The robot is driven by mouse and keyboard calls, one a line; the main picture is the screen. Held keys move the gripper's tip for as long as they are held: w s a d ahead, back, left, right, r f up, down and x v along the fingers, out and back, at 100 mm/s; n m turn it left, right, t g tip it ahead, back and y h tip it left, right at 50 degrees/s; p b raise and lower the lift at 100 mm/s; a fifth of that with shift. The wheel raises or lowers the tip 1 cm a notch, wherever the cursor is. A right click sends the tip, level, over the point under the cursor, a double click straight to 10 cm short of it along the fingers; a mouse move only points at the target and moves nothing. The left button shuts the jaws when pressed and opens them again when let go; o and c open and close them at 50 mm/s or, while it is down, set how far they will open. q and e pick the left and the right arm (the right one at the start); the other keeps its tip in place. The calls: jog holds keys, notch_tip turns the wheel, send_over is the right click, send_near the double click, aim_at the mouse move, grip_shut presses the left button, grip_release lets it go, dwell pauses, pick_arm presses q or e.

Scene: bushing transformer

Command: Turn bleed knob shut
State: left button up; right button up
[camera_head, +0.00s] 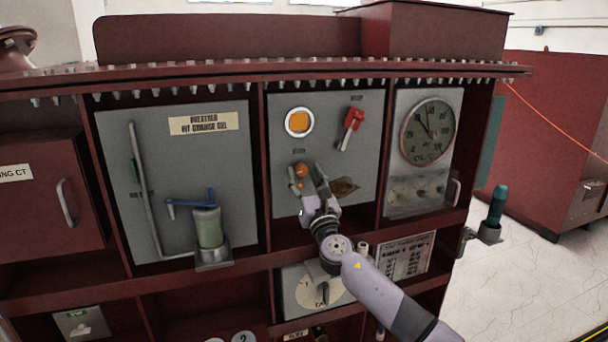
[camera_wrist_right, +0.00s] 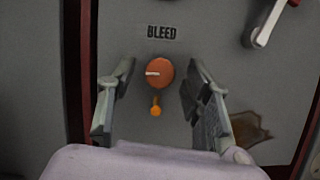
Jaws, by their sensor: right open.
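The bleed knob (camera_head: 301,170) is a round orange-red knob on the grey middle panel (camera_head: 357,114). In the right wrist view the knob (camera_wrist_right: 159,73) sits below the label BLEED (camera_wrist_right: 161,32), with a pale mark pointing left. A small orange piece (camera_wrist_right: 155,111) hangs just below it. My right gripper (camera_head: 304,172) is open, and in the wrist view its fingers (camera_wrist_right: 158,95) stand on either side of the knob, apart from it. Whether the fingertips reach the panel is unclear. My left gripper is not in view.
Dark red frame posts flank the middle panel.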

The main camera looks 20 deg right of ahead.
jog(key=shift+w+r, duration=0.15)
jog(key=shift+w, duration=0.1)
jog(key=shift+c, duration=0.2)
grip_shut()
dwell(0.3)
